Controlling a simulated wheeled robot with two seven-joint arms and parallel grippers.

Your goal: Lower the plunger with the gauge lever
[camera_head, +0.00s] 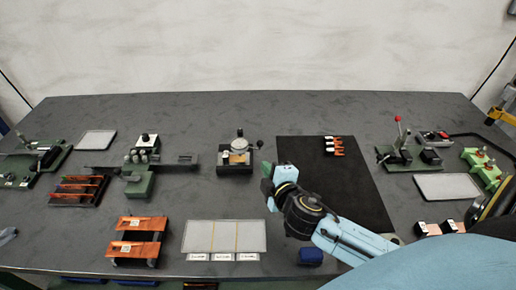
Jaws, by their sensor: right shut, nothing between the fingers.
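The gauge (235,168) stands near the middle of the table, a dark block with a round silver dial and a tan part on top. A small dark knob (260,144) sticks out at its right side and looks like the lever's end. The plunger is too small to make out. My right gripper (267,171) is shut and empty, just right of the gauge and nearer to me than the knob. It looks apart from both. My left gripper is not in view.
A black mat (350,195) with several small orange-and-white parts (334,146) lies right of the gauge. A green fixture with a red-knobbed lever (397,119) stands farther right. In front are a pale tray (201,237) and orange racks (137,223). A green stand (139,184) is left.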

